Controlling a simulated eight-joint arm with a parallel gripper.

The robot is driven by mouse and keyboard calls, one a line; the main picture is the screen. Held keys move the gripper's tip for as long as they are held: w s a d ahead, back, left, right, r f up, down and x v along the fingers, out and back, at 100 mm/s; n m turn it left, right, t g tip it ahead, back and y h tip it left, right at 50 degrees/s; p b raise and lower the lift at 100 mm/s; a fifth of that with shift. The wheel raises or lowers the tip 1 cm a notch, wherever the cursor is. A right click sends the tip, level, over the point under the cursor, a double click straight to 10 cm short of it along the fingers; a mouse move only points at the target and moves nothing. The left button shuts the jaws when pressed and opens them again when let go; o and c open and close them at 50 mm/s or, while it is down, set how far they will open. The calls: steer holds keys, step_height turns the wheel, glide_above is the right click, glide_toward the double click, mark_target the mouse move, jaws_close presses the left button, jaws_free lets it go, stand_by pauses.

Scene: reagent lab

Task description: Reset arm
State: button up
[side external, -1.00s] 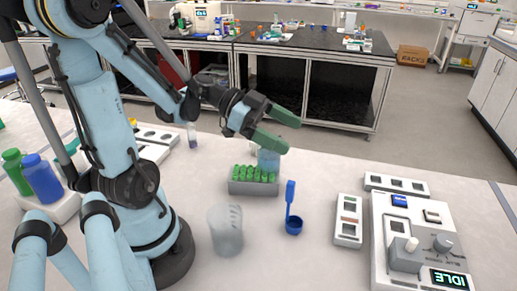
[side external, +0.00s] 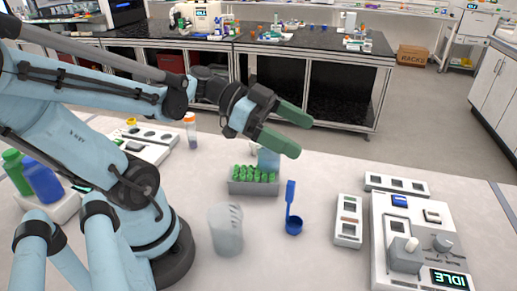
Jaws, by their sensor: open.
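My gripper (side external: 297,135) has green fingers, spread apart with nothing between them. It is in the air above the white bench, over and slightly right of a grey rack (side external: 253,187) of green-capped tubes. My light blue arm reaches in from the left. The fingers point to the right and a little down.
A clear beaker (side external: 226,230) and a blue scoop (side external: 292,222) stand in front of the rack. A device with an IDLE display (side external: 420,245) is at the right, beside white slotted trays (side external: 348,220). Blue and green bottles (side external: 42,180) stand at the left. An orange-capped tube (side external: 191,130) is behind.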

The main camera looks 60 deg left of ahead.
steer(key=shift+w+d+r+m+g+h, duration=0.25)
steer(key=shift+w+m+g, duration=0.1)
steer(key=shift+w, duration=0.3)
steer(key=shift+w+d+r+m+g+h, duration=0.1)
steer(key=shift+w+d+m+g+h, duration=0.25)
steer(key=shift+w, duration=0.25)
steer(key=shift+w+d+r+m+g+h, duration=0.2)
steer(key=shift+w+m+g, duration=0.2)
steer(key=shift+w, duration=0.25)
steer(key=shift+a, duration=0.1)
steer(key=s+a+f+n+g+y, duration=0.15)
steer(key=a+y, duration=0.25)
steer(key=a, duration=0.4)
steer(key=s+a+n+g+y, duration=0.2)
steer(key=a+y, duration=0.3)
steer(key=a, duration=0.3)
glide_toward(279, 165)
steer(key=shift+m+g, duration=0.25)
steer(key=shift+w+a+x, duration=0.15)
steer(key=shift+x, duration=0.8)
steer(key=shift+w+a+x, duration=0.15)
steer(key=shift+a+x, duration=0.05)
steer(key=shift+x, duration=0.7)
steer(key=shift+w+a+x, duration=0.1)
steer(key=shift+a+x, duration=0.05)
steer(key=shift+x, duration=0.8)
